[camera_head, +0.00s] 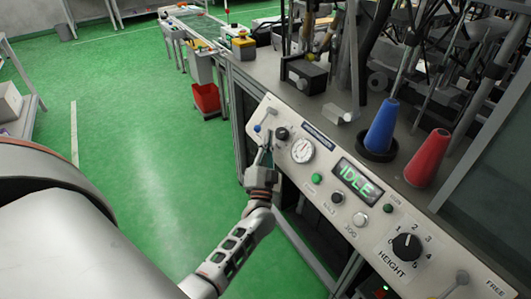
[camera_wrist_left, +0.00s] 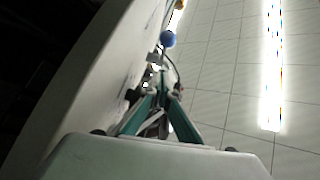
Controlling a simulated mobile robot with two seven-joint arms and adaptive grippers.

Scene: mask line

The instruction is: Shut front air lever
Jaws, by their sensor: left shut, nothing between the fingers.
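The blue ball knob (camera_head: 257,128), which looks like the end of the air lever, is at the far left end of the white control panel (camera_head: 337,208). It also shows in the wrist view as a blue ball (camera_wrist_left: 168,39), just beyond my fingertips. My left gripper (camera_head: 263,150) is shut and empty, with its tips close to the panel beside the blue knob and below a black knob (camera_head: 282,133). I cannot tell whether the tips touch the lever. The wrist view shows the left fingers (camera_wrist_left: 160,80) together at their tips. My right gripper is not in view.
The panel also carries a pressure gauge (camera_head: 302,150), a green button (camera_head: 317,178), an IDLE display (camera_head: 357,180) and a HEIGHT dial (camera_head: 406,246). Blue (camera_head: 382,128) and red (camera_head: 428,158) cones stand on the machine behind it. Green floor lies open to the left.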

